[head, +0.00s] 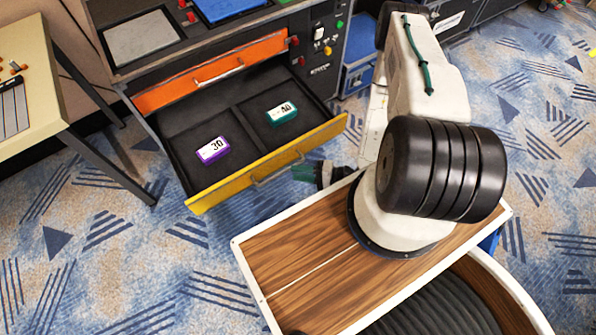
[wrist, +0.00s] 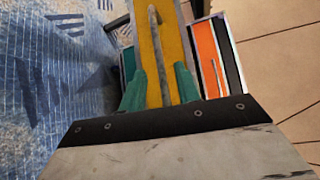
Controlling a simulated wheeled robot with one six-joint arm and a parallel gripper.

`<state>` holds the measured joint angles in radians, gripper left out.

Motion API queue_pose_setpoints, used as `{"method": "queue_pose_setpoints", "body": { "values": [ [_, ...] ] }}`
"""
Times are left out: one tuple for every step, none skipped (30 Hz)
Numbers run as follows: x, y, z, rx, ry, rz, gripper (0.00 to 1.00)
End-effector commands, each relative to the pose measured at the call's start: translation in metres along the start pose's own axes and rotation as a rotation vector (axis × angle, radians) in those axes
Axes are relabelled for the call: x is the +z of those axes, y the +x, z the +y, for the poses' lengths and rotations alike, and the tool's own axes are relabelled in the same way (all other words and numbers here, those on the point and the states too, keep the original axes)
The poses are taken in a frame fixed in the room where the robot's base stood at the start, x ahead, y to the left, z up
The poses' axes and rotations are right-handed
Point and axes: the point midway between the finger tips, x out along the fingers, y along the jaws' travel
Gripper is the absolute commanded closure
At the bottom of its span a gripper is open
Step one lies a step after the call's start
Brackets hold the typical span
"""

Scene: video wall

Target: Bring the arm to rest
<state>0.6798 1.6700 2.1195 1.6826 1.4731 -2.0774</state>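My arm (head: 425,75) rises from the wooden top of my base and bends down behind itself, so part of it is hidden. My gripper (head: 305,172) shows small and teal, low beside the yellow drawer's handle (head: 277,170). In the wrist view the two teal fingers of my gripper (wrist: 160,88) stand apart, with the handle (wrist: 154,45) showing between them. Nothing appears clamped. I cannot tell whether a finger touches the drawer front.
The yellow drawer (head: 225,190) is pulled open. It holds a purple block marked 30 (head: 213,150) and a teal block marked 40 (head: 282,113) in separate compartments. The orange drawer (head: 210,72) above is shut. A table (head: 40,125) stands left. Patterned carpet (head: 130,270) is clear in front.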

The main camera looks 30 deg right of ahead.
Motion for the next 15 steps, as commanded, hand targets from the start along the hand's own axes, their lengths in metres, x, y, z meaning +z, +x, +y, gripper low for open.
{"method": "queue_pose_setpoints", "body": {
  "values": [
    [-0.0010, -0.0029, -0.0005, 0.000, 0.000, -0.001, 0.68],
    [-0.0011, -0.0043, -0.0009, 0.000, 0.000, -0.003, 0.68],
    [-0.0013, -0.0057, -0.0010, 0.000, -0.001, -0.005, 0.68],
    [-0.0015, -0.0066, -0.0011, 0.001, -0.001, -0.005, 0.68],
    [-0.0017, -0.0074, -0.0011, 0.001, -0.001, -0.006, 0.68],
    [-0.0020, -0.0082, -0.0011, 0.001, -0.001, -0.005, 0.68],
    [-0.0020, -0.0084, -0.0011, 0.001, -0.001, -0.005, 0.68],
    [-0.0024, -0.0090, -0.0011, 0.001, -0.001, -0.005, 0.68],
    [-0.0029, -0.0096, -0.0011, 0.001, 0.000, -0.004, 0.68],
    [-0.0032, -0.0099, -0.0011, 0.001, 0.000, -0.003, 0.68],
    [-0.0034, -0.0101, -0.0011, 0.001, 0.000, -0.003, 0.68],
    [-0.0036, -0.0103, -0.0011, 0.001, 0.000, -0.002, 0.68],
    [-0.0037, -0.0103, -0.0011, 0.000, 0.000, -0.002, 0.68],
    [-0.0037, -0.0103, -0.0011, 0.000, 0.000, -0.002, 0.68],
    [-0.0036, -0.0102, -0.0011, 0.000, 0.000, -0.002, 0.68]
  ]
}}
